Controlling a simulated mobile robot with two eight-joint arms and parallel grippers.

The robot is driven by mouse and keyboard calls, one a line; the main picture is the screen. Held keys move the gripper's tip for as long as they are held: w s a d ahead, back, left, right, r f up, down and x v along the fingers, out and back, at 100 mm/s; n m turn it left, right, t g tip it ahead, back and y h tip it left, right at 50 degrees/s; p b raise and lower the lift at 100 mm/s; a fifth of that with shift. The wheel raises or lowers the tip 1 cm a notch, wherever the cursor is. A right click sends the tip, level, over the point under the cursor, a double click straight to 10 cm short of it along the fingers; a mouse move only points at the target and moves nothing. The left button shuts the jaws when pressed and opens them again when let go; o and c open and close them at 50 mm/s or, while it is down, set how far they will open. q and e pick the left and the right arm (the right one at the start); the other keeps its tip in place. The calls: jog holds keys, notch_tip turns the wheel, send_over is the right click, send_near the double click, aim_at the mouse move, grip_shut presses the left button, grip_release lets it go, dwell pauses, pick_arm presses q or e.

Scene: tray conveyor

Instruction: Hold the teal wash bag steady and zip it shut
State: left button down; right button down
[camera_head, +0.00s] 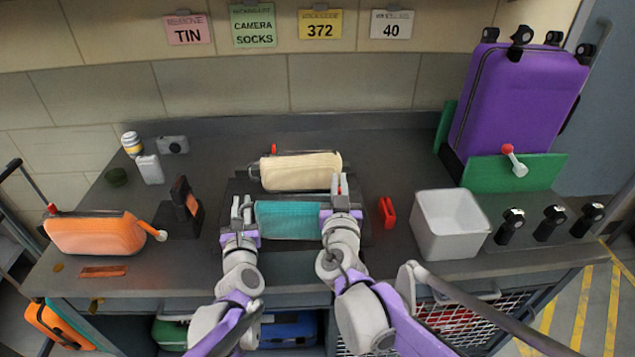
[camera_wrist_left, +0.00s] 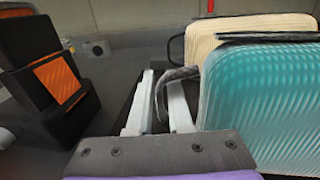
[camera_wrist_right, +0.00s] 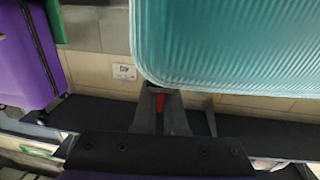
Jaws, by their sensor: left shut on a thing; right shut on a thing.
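The teal wash bag (camera_head: 290,220) lies on a dark tray in the middle of the counter, between my two grippers. The teal side (camera_wrist_right: 230,45) also shows in the right wrist view. How far the zip is closed cannot be told.
A cream bag (camera_head: 300,172) lies just behind. An orange bag (camera_head: 95,233) and dark stand (camera_head: 184,212) are at left. A red clip (camera_head: 387,212), white bin (camera_head: 449,224) and purple suitcase (camera_head: 515,100) are at right. Bare counter lies between.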

pick_arm(q)
jog(key=shift+a, duration=0.1)
pick_arm(e)
jog(key=shift+d, duration=0.3)
jog(key=c, duration=1)
grip_release()
jog(key=shift+o, duration=0.2)
jog(key=shift+s, duration=0.15)
jog(key=s+a, duration=0.1)
jog(key=s, duration=1)
jog(key=shift+s, duration=0.4)
jog(key=shift+a, duration=0.1)
pick_arm(q)
jog(key=c, duration=0.8)
grip_release()
jog(key=shift+o, duration=0.2)
jog(key=shift+s, duration=0.1)
